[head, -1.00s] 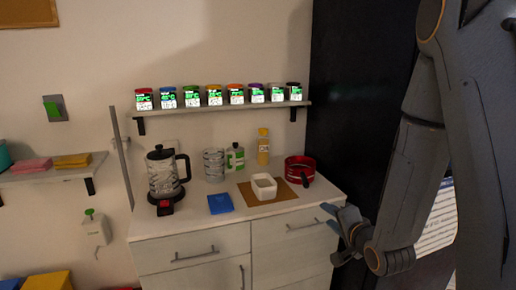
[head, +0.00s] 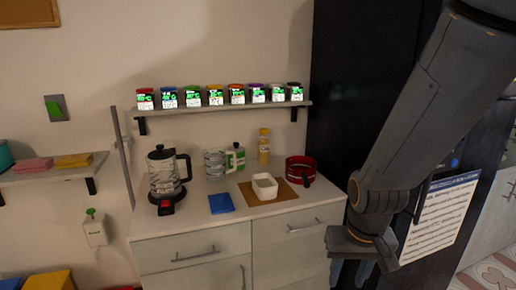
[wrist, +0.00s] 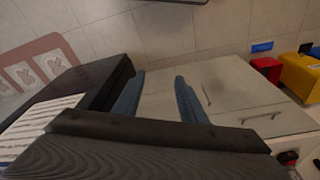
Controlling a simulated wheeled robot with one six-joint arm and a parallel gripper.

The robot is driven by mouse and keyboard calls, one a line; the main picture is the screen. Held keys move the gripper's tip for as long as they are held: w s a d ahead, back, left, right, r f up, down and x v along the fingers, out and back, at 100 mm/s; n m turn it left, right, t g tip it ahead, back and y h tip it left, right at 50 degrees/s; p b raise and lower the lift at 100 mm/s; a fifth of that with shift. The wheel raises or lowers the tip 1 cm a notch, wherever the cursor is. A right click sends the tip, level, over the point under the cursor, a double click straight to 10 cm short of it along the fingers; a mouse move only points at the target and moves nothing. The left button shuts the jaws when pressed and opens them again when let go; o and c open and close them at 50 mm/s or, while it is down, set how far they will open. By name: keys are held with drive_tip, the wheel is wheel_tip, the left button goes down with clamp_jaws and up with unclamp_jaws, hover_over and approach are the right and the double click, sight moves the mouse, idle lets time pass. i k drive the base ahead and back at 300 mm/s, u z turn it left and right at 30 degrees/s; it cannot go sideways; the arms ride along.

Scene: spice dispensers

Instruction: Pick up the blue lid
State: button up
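A blue lid (head: 168,88) tops the second jar from the left (head: 169,99) on the wall shelf, in the head view. The jar stands upright between a red-lidded jar (head: 145,98) and a green-lidded jar (head: 192,97). My gripper (head: 352,268) is low at the right front corner of the cabinet, far below and right of the blue lid. In the wrist view its two blue fingers (wrist: 158,92) stand apart with nothing between them. The wrist view looks at the cabinet front and floor; the blue lid does not show there.
The shelf (head: 225,107) holds several jars in a row. On the counter (head: 175,223) below are a glass press (head: 165,172), a blue flat item (head: 221,203), a white bowl (head: 264,187) and a red pan (head: 299,168). A tall black panel (head: 350,90) stands right of the cabinet.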

sight(220, 203)
drive_tip(key=z, duration=0.05)
drive_tip(key=k, duration=0.6)
drive_tip(key=u, duration=0.45)
drive_tip(key=i, duration=1.05)
drive_tip(key=u, duration=0.65)
drive_tip(key=i, duration=0.6)
drive_tip(key=u, duration=0.1)
